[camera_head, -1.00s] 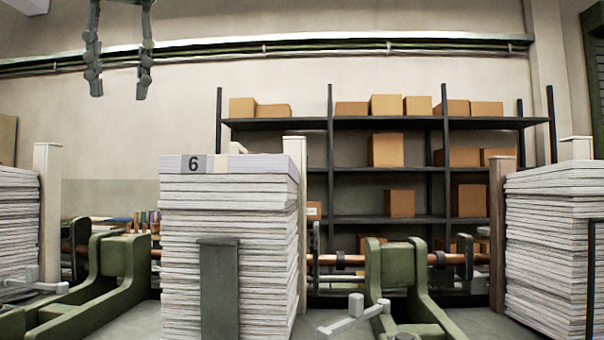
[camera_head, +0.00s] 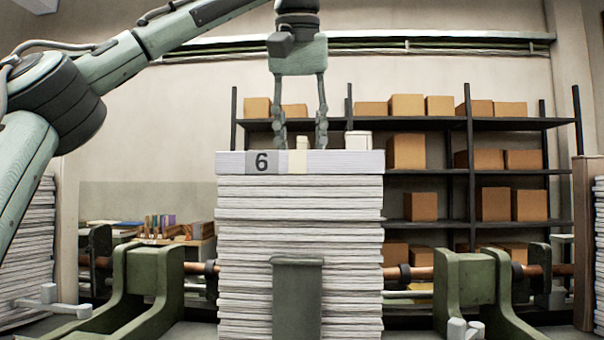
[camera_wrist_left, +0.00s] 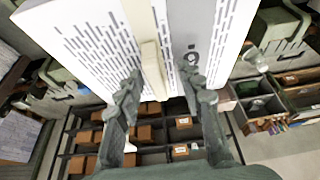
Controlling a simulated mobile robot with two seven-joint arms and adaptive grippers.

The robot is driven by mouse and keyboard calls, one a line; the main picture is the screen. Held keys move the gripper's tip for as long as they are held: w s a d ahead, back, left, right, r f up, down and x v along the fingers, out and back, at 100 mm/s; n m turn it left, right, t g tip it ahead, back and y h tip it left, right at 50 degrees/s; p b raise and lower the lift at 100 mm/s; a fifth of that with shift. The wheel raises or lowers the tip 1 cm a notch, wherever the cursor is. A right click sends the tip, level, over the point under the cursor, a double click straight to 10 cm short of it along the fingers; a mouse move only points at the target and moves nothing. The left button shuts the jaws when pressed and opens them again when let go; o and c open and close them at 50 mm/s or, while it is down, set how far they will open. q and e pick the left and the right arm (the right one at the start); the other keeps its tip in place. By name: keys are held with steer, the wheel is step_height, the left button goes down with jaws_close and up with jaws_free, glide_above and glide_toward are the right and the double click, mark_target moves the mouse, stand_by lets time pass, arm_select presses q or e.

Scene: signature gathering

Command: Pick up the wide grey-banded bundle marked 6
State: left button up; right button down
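The bundle marked 6 (camera_head: 340,162) is the top layer of a tall paper stack in the middle of the head view. Its front edge has a grey band with a black 6 (camera_head: 263,162) and a cream strip beside it. A raised cream piece (camera_head: 302,143) stands on its top; it also shows in the left wrist view (camera_wrist_left: 152,70). My left gripper (camera_head: 301,135) is over the bundle, its fingers pointing down, open, one either side of the cream piece with gaps. Whether the fingertips touch the bundle's top is unclear. My right gripper is out of view.
Green frames (camera_head: 155,280) stand left and right of the stack (camera_head: 340,230). Another paper stack (camera_head: 30,250) is at the far left. Dark shelves (camera_head: 440,222) with cardboard boxes stand behind. A small white box (camera_head: 358,140) shows behind the bundle's top.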

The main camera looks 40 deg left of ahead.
arm_select(q)
steer(key=shift+w+f, duration=0.25)
steer(key=shift+w, duration=0.1)
jaws_close()
stand_by(0.4)
